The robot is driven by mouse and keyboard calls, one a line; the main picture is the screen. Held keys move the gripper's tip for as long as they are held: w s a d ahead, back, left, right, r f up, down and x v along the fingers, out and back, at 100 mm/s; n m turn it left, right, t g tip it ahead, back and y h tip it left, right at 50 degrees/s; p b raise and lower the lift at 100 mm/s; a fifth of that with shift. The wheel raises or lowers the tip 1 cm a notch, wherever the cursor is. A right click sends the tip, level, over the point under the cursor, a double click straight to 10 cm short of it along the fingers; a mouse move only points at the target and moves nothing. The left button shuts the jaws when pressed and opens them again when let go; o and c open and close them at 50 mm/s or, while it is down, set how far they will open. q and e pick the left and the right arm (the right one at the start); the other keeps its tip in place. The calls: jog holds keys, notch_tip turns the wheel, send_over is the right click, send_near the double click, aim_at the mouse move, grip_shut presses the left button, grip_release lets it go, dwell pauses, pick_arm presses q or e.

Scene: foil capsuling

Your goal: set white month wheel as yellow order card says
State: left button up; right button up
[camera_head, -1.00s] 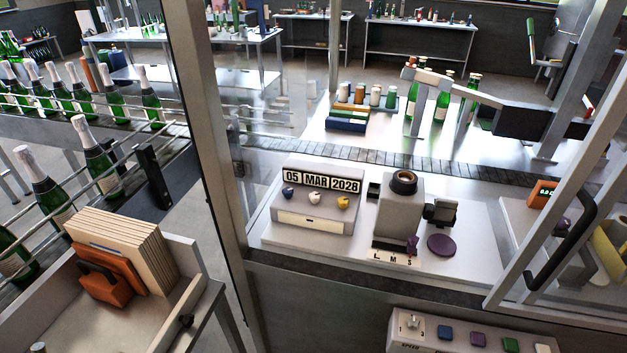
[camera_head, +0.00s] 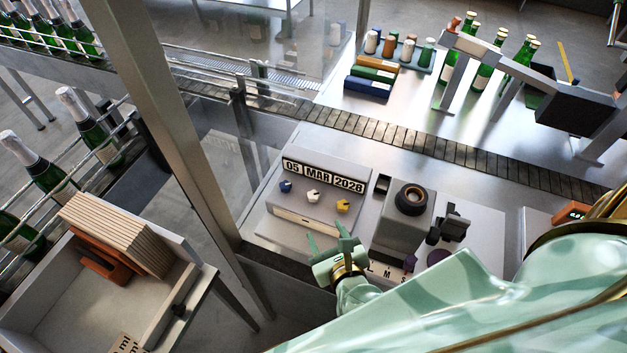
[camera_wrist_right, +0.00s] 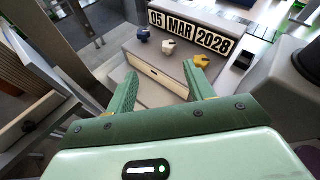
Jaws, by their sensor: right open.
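The date box (camera_head: 283,228) reads 05 MAR 2028 in its top windows, with MAR in the middle one. The white month wheel (camera_head: 313,194) sits below MAR, between a blue wheel (camera_head: 285,186) and a yellow wheel (camera_head: 343,205). My right gripper (camera_head: 328,236) is open and empty just in front of the box, apart from the wheels. In the right wrist view its fingers (camera_wrist_right: 160,78) point at the box, and the white wheel (camera_wrist_right: 168,47) shows beyond the gap between them. No yellow order card can be made out. My left gripper is not in view.
A grey capsule machine (camera_head: 398,232) with a round top opening stands right of the date box. A metal frame post (camera_head: 180,140) rises at left. A tray (camera_head: 195,285) holding boards is at lower left, and a slatted conveyor (camera_head: 420,140) runs behind.

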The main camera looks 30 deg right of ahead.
jog(key=d+m, duration=0.1)
jog(key=m, duration=0.1)
jog(key=m+b, duration=0.1)
jog(key=b, duration=0.6)
send_near(314, 195)
jog(key=shift+h, duration=0.4)
jog(key=x, duration=0.7)
jog(key=shift+w+a+f, duration=0.1)
jog(key=shift+a+f, duration=0.05)
jog(key=shift+a, duration=0.2)
jog(key=shift+w+d+f+g, duration=0.1)
jog(key=shift+w+d+g, duration=0.15)
jog(key=shift+w, duration=0.25)
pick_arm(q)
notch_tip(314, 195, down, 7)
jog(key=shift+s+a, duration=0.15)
pick_arm(e)
jog(key=shift+a, duration=0.1)
jog(key=c, duration=1)
